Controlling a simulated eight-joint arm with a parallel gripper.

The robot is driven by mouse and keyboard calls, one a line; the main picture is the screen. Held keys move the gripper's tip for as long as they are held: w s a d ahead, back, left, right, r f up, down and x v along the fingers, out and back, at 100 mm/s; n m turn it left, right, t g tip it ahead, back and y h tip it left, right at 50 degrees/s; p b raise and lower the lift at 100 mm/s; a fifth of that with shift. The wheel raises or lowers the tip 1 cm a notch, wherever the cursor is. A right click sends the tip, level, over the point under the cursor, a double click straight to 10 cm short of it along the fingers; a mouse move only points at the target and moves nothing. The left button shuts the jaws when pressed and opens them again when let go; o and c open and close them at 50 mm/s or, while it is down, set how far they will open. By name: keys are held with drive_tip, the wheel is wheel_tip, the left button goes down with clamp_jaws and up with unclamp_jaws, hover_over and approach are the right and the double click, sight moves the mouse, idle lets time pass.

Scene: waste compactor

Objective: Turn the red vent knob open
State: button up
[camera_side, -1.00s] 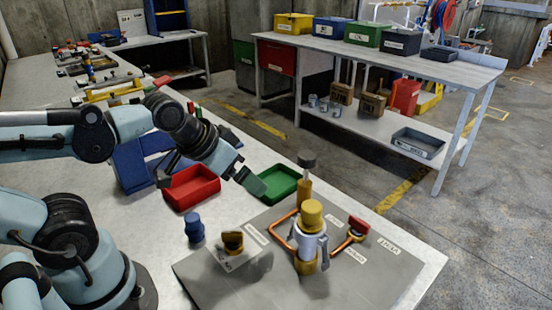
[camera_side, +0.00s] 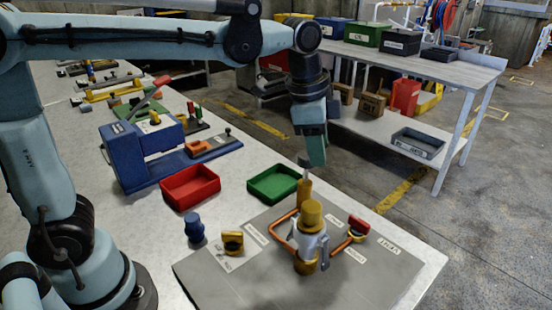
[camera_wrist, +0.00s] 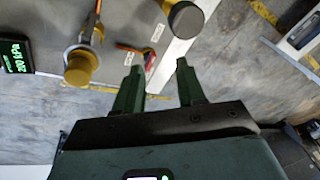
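The red vent knob (camera_side: 358,225) sits on the copper pipe at the right of the grey panel (camera_side: 385,265). The wrist view shows my gripper (camera_wrist: 158,75) open, with a clear gap and nothing between the fingers.
The yellow-capped valve body (camera_side: 311,215) stands left of the knob. The wrist view shows a green readout (camera_wrist: 15,53) reading about 220 kPa. Red (camera_side: 190,187) and green (camera_side: 273,183) trays and a blue machine (camera_side: 140,155) stand left. Open floor lies right of the table edge.

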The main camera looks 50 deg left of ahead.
sight(360, 220)
drive_tip(key=w+d+f+m+g, duration=0.3)
drive_tip(key=w+d+m, duration=0.2)
drive_tip(key=d+m, duration=0.3)
drive_tip(key=shift+n+y, duration=0.3)
drive_tip(key=shift+n, duration=0.1)
drive_tip(key=f, duration=1.2)
drive_tip(key=shift+w+d, duration=0.1)
drive_tip(key=shift+d, duration=0.25)
clamp_jaws()
